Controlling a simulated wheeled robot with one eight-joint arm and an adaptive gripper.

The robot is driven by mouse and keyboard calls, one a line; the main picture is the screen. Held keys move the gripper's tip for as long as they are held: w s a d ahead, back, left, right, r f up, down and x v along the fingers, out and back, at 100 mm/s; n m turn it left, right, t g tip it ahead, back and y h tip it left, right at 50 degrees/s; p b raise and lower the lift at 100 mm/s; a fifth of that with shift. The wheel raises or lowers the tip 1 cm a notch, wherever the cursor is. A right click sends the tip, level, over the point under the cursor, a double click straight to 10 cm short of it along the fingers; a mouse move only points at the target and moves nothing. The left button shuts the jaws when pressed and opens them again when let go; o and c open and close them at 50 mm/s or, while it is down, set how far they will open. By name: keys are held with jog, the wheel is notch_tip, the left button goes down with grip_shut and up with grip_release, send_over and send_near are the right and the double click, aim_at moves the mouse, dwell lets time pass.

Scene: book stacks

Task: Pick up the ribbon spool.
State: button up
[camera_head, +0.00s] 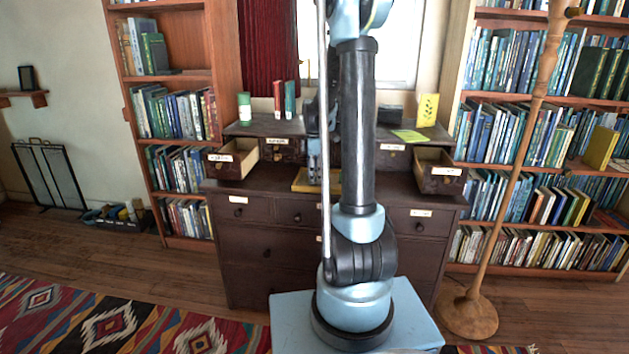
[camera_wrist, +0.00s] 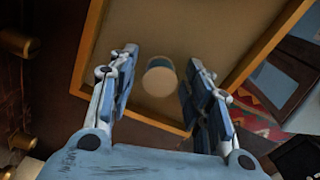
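In the wrist view a small round object, pale with a grey-blue band, likely the ribbon spool (camera_wrist: 160,77), lies inside a shallow box with tan wooden edges (camera_wrist: 91,45). My gripper (camera_wrist: 157,75) is open, with one finger on each side of the spool in the picture. I see no contact, and the gap in depth is hard to judge. In the head view my gripper (camera_head: 314,160) points down over a yellowish tray-like thing (camera_head: 302,186) on the dark desk (camera_head: 250,187). My arm hides part of this, and the spool does not show there.
Small open drawers stand at the left (camera_head: 236,158) and right (camera_head: 437,172) of the desk. A wooden lamp pole (camera_head: 515,165) rises at right.

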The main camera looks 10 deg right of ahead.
jog(key=c, duration=0.5)
jog(key=shift+r, duration=0.1)
